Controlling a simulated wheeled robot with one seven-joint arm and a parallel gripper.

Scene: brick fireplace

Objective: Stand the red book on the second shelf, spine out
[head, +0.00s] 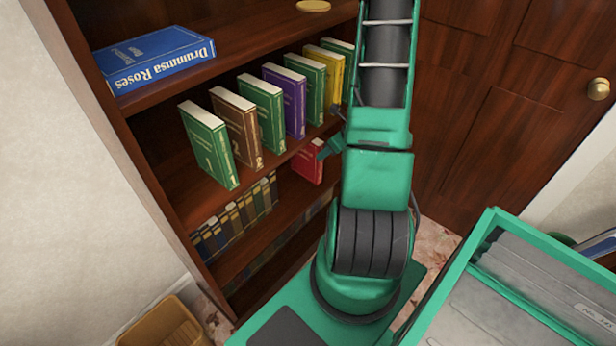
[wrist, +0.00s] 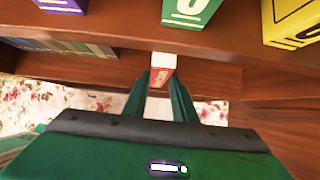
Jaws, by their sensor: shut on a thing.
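The red book (head: 308,162) shows in the head view just below the front edge of the shelf (head: 262,176) that bears the row of upright books. My gripper (head: 330,148) is shut on it, and my arm hides part of the area to its right. In the wrist view the red book (wrist: 163,68) sits between the two green fingers (wrist: 162,80), with a pale end and a red and white face showing. The book is in front of or under the wooden shelf board (wrist: 120,35); I cannot tell how far in it is.
Upright books in green, brown (head: 238,128), purple (head: 284,100) and yellow (head: 325,72) fill the shelf above. A blue book (head: 155,58) lies flat on the top shelf. Dark old books (head: 235,215) stand lower left. A wastebasket (head: 165,325) stands on the floor.

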